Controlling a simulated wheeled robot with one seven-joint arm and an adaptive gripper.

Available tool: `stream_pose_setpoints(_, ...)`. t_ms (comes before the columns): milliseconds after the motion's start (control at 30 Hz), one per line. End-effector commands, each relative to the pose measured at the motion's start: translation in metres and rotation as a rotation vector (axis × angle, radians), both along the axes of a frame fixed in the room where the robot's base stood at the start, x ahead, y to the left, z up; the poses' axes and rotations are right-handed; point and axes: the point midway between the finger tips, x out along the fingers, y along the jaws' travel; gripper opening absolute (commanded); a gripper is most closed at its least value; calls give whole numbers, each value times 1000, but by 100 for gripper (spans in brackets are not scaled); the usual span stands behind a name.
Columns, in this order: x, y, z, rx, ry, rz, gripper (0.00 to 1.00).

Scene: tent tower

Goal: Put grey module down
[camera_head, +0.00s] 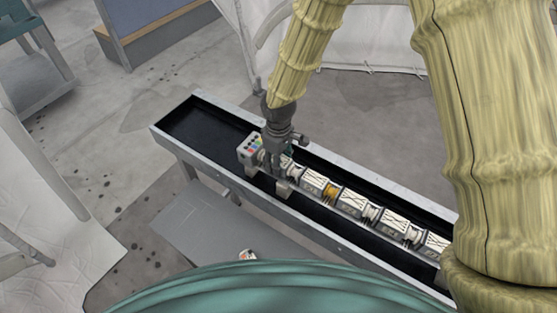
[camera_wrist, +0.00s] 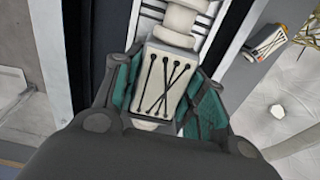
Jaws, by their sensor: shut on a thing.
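My gripper (camera_wrist: 163,82) is shut on a pale grey-white module (camera_wrist: 172,70) with crossed black cords, its teal fingers on either side. In the head view my gripper (camera_head: 277,160) points down into the black-lined trough (camera_head: 189,124), at the left end of a row of pale modules (camera_head: 352,203). The held module is mostly hidden there behind the gripper. In the wrist view it lines up with another pale part (camera_wrist: 180,18) ahead. I cannot tell whether they touch or whether the held module rests on a support.
A white box with coloured buttons (camera_head: 250,147) stands just left of my gripper. The trough's left end is empty. A lower grey shelf (camera_head: 205,228) holds a small item (camera_head: 247,255). An orange-ended cylinder (camera_wrist: 265,42) lies beside the trough in the wrist view.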

Motion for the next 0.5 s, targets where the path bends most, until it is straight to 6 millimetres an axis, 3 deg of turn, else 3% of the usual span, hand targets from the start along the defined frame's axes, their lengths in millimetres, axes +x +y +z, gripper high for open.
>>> stream_pose_setpoints(67,0,0,-3,0,0,0,3)
stream_pose_setpoints(100,0,0,-3,0,0,0,44)
stream_pose_setpoints(200,0,0,-2,0,0,0,62)
stream_pose_setpoints(500,0,0,-2,0,0,0,62)
